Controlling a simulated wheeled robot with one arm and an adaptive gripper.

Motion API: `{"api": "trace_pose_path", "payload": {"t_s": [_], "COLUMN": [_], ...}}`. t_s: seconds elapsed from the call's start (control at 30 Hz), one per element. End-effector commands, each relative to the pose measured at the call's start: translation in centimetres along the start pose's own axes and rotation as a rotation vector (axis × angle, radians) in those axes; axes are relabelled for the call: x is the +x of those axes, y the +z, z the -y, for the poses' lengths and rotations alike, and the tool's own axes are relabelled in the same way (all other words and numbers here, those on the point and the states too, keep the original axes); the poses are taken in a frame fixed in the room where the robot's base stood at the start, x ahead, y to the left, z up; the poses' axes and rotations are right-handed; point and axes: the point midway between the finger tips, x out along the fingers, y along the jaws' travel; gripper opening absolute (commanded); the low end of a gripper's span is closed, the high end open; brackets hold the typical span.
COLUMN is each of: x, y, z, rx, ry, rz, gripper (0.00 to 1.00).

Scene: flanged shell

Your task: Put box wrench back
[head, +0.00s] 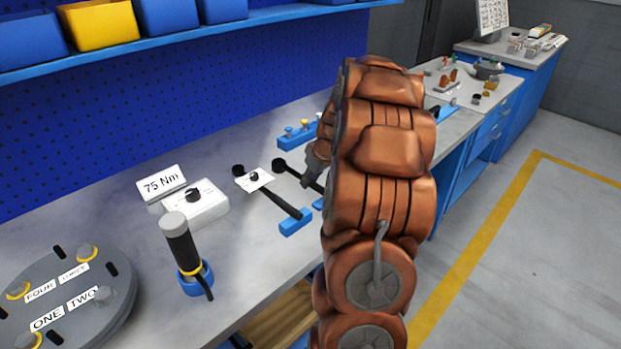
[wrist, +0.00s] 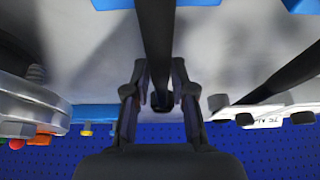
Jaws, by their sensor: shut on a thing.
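A dark long-handled tool, which I take to be the box wrench (head: 297,174), is partly hidden behind my arm in the head view. Its round dark head points left. In the wrist view its dark shaft (wrist: 158,45) runs from the top edge down between the fingers of my gripper (wrist: 159,95), which is shut on it. A blue holder (wrist: 150,3) shows at the top edge of the wrist view; a bit of blue (head: 318,203) also shows beside my arm in the head view. Whether the wrench touches the bench or holder, I cannot tell.
Left of it, a similar dark tool (head: 280,201) with a white tag lies over a blue block (head: 296,222). A white 75 Nm box (head: 195,207), an upright black-handled tool (head: 180,243) and a grey flanged disc (head: 70,295) stand further left. A blue rack (head: 297,135) stands behind.

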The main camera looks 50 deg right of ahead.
Motion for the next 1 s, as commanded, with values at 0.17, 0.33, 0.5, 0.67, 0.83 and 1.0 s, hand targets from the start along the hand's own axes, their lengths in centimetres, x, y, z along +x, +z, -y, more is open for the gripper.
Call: {"api": "trace_pose_path", "payload": {"t_s": [0.17,0.33,0.5,0.67,0.83,1.0], "x": [0.2,0.2,0.2,0.0,-1.2,-4.2], "y": [0.1,0.1,0.1,0.0,0.0,-0.1], "z": [0.0,0.0,0.0,0.0,0.0,0.0], "rx": [0.0,0.0,0.0,0.0,-0.001,-0.001], "ry": [0.0,0.0,-0.001,-0.001,0.0,0.003], "rz": [0.0,0.0,0.0,0.001,-0.001,-0.005], "gripper": [0.33,0.5,0.5,0.5,0.5,0.5]}}
